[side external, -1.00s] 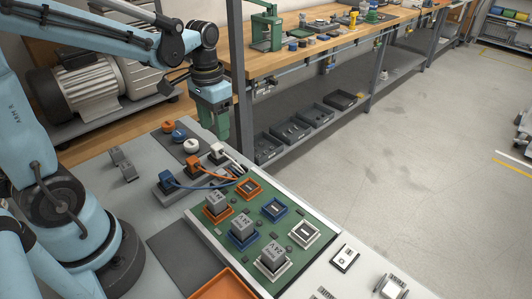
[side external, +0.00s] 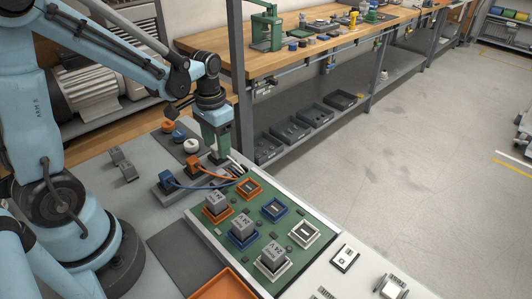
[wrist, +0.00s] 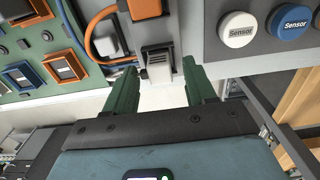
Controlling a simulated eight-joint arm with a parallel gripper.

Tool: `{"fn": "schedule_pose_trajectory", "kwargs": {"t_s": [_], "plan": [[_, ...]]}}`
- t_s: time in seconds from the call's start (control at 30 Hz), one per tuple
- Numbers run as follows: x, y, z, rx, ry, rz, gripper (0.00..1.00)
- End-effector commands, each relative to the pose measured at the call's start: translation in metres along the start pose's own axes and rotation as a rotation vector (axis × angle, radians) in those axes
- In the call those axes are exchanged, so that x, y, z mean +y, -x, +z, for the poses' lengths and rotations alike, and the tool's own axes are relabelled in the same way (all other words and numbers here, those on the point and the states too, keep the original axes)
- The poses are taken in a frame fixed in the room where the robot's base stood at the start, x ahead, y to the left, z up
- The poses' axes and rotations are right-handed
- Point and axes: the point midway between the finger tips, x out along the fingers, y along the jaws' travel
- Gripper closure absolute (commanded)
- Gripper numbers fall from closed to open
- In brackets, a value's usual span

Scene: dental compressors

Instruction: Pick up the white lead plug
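The white lead plug (wrist: 158,66) shows in the wrist view, seated at the end of the grey plug block (side external: 176,187), with dark housing around it. My gripper (wrist: 159,72) is open, its green fingers to the left and right of the plug with gaps on both sides. In the side view my gripper (side external: 221,152) points down over the end of the block and hides most of the plug.
The blue plug (side external: 167,176) and orange plug (side external: 193,162) stand beside it in the block, with their leads curving to the green board (side external: 215,238). Round sensor caps (side external: 178,136) sit behind the block. Grey modules (side external: 242,229) stand on the board. An orange tray (side external: 225,285) is at the front.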

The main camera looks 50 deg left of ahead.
Motion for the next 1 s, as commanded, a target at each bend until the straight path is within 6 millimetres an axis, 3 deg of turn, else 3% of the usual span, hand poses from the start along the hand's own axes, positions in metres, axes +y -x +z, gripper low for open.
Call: {"fn": "schedule_pose_trajectory", "kwargs": {"t_s": [0.07, 0.33, 0.73, 1.0], "plan": [[0.0, 0.0, 0.0, 0.0, 0.0, 0.0, 0.58], [0.0, 0.0, 0.0, 0.0, 0.0, 0.0, 0.99], [0.0, 0.004, 0.0, 0.0, 0.0, 0.0, 1.0], [0.0, 0.03, 0.0, 0.0, 0.0, 0.0, 1.0]]}}
